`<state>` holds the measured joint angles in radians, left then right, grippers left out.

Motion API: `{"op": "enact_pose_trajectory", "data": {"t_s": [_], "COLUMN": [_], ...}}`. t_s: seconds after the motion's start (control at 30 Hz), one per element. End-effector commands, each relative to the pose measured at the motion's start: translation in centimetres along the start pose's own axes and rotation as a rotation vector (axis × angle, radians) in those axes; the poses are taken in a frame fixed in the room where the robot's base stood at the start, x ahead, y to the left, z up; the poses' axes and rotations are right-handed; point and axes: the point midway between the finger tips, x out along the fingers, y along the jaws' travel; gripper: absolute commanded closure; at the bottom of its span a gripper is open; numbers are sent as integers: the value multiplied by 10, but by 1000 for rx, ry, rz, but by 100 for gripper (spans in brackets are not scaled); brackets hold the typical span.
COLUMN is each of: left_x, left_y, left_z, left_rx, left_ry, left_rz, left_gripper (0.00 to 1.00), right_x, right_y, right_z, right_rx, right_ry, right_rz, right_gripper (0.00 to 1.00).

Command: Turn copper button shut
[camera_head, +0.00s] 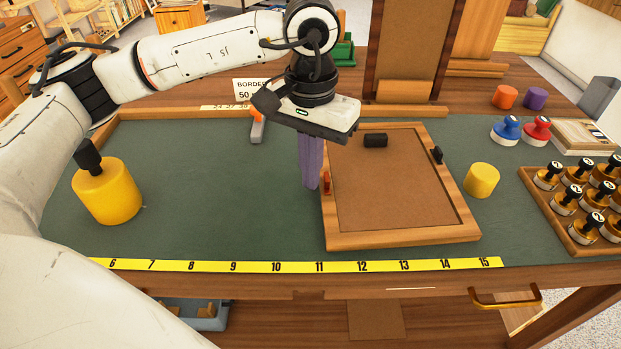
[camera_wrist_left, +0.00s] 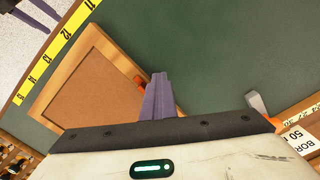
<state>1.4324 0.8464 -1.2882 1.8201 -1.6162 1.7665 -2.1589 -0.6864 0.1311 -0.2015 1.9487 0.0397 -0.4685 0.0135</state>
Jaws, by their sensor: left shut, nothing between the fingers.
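A wooden picture frame (camera_head: 400,240) with a brown backing board lies face down on the green mat, a little right of the middle. A copper button (camera_head: 326,182) sits on its left rail; it also shows partly in the left wrist view (camera_wrist_left: 139,82). A black button (camera_head: 437,155) sits on the right rail, and a black block (camera_head: 375,140) lies on the board near the far rail. My left gripper (camera_head: 311,186) is shut and empty, its purple fingers pointing down just left of the copper button. I cannot tell whether they touch it.
A yellow weight (camera_head: 106,192) with a black knob stands at the left, and a yellow cylinder (camera_head: 481,180) at the right of the frame. A tray (camera_head: 559,215) of knobbed stamps is at the far right.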

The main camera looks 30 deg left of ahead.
Motion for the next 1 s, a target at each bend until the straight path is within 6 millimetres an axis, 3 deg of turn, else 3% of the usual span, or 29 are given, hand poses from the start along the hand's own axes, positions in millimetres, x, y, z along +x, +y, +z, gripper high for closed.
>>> {"op": "enact_pose_trajectory", "data": {"t_s": [0.77, 1.0], "left_x": [0, -12], "left_y": [3, 3], "left_z": [-9, -9], "left_rx": [0, 0], "left_ry": [3, 3], "left_rz": [2, 3], "left_gripper": [100, 100], "right_x": [2, -4], "right_y": [0, -1], "right_z": [2, -4], "right_rx": [0, 0], "right_ry": [0, 0], "right_rz": [-1, -1], "right_gripper": [42, 42]}}
